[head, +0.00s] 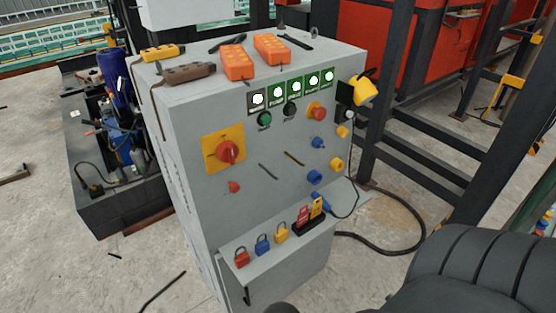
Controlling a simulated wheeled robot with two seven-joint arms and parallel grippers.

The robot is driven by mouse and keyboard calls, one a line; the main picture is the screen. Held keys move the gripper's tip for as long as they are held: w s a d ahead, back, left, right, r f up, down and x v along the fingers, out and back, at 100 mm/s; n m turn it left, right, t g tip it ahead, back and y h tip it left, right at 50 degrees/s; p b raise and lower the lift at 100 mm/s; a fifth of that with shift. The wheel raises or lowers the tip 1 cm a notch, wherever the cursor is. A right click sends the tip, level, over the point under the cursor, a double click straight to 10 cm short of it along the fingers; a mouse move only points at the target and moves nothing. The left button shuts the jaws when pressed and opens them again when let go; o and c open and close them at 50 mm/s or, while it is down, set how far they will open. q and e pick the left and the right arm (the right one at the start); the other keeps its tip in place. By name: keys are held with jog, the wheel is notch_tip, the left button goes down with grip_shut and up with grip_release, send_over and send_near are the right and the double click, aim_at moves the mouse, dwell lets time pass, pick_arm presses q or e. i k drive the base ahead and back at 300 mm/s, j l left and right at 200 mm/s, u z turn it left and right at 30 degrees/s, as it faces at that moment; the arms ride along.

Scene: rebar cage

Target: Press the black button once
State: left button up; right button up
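A grey control cabinet (195,205) stands in the middle of the head view, its sloped front facing me. A small black button (290,109) sits in the upper part of that front, below a row of lit indicators. Nothing covers the black button. I see no gripper of mine in the view. Dark rounded parts, apparently of my arm, show at the lower right, with no fingers visible.
A red rotary switch (228,152) on a yellow plate is lower left of the buttons. Orange control boxes (236,62) lie on the cabinet top. Padlocks (262,245) stand on the lower ledge. A black cable (390,252) lies right. A dark steel frame (425,155) stands behind right.

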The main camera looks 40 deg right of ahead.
aim_at(291, 110)
jog(key=z, duration=1.25)
